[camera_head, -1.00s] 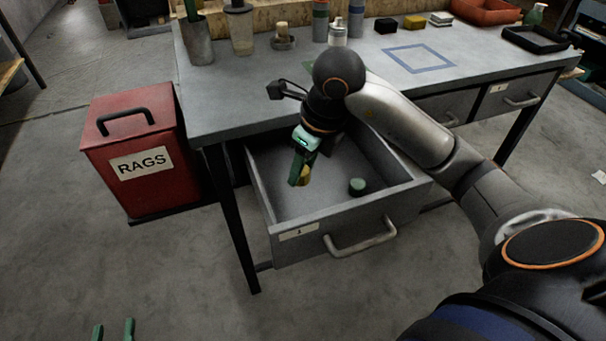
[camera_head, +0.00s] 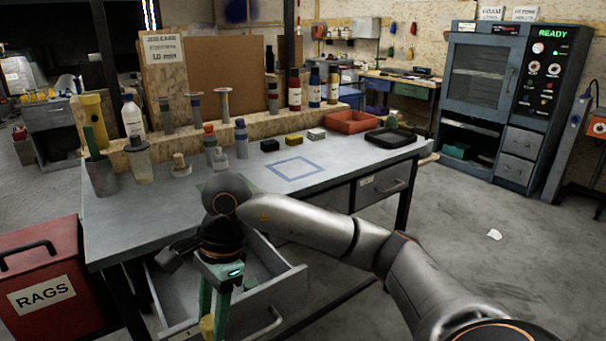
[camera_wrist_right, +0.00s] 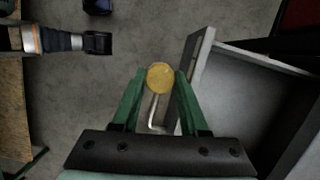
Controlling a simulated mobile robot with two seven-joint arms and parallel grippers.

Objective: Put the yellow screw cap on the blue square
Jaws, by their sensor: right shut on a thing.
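The yellow screw cap (camera_wrist_right: 160,78) is round and sits between the green fingers of my right gripper (camera_wrist_right: 160,92) in the right wrist view. In the head view, my right gripper (camera_head: 214,318) points down in front of the bench, over the open drawer's front area, shut on the yellow cap (camera_head: 207,326) near the bottom edge. The blue square (camera_head: 295,168) is a taped outline on the grey bench top, with its inside bare. It lies to the right of and beyond my right gripper. My left gripper is not in view.
The open drawer (camera_head: 290,285) juts out below the bench top (camera_head: 140,215). Behind the square stand small black (camera_head: 270,145), yellow (camera_head: 294,140) and white blocks (camera_head: 317,133). A black tray (camera_head: 390,137) and red bin (camera_head: 352,122) lie at right. Bottles stand left of the square.

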